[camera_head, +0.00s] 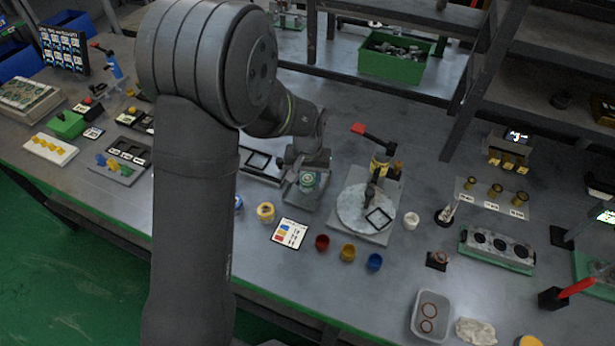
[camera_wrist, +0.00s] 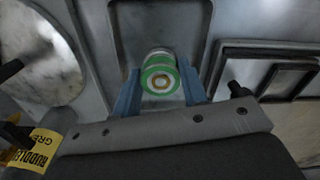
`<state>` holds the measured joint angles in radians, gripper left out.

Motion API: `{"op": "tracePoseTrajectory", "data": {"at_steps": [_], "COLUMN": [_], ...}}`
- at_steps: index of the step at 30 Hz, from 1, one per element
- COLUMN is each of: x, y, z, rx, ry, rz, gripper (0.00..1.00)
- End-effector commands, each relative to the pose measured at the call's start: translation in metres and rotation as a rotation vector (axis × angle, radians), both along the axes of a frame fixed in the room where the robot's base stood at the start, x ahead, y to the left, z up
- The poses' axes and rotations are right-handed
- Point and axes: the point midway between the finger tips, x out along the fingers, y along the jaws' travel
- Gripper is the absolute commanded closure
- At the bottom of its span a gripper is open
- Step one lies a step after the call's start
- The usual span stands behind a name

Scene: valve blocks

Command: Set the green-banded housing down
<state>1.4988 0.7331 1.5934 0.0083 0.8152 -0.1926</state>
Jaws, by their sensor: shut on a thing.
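The green-banded housing (camera_wrist: 160,66) is a short pale cylinder with a green band and a round opening in its end. In the wrist view it stands between the two blue fingers of my gripper (camera_wrist: 159,80), which are shut on it. In the head view the housing (camera_head: 308,180) shows small under my gripper (camera_head: 307,174), over a shallow grey tray (camera_head: 322,199). The same tray's raised rim (camera_wrist: 112,22) surrounds it in the wrist view. I cannot tell whether its underside touches the tray floor.
A round plate fixture (camera_head: 352,212) with a red-handled lever (camera_head: 372,133) stands just right of the tray. Dark square frames (camera_head: 257,160) lie to the left. A yellow-banded cup (camera_head: 265,212), a label card (camera_head: 290,233) and red, yellow and blue cups (camera_head: 347,252) sit in front.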

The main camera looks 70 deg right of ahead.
Motion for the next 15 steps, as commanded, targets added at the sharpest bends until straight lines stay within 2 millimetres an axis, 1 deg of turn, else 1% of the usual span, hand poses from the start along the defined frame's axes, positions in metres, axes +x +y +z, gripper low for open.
{"op": "tracePoseTrajectory", "data": {"at_steps": [2, 3, 5, 6, 15], "x": [0.0, 0.0, 0.0, 0.0, -0.0001], "y": [0.0001, 0.0001, 0.0001, 0.0002, 0.0], "z": [-0.0027, -0.0023, -0.0022, -0.0022, 0.0003], "rx": [0.001, 0.0, 0.0, 0.001, 0.0], "ry": [0.0, 0.0, 0.0, 0.0, 0.0], "rz": [0.0, 0.0, 0.0, 0.0, 0.0], "gripper": [0.92, 0.53, 0.41, 0.39, 0.39]}}
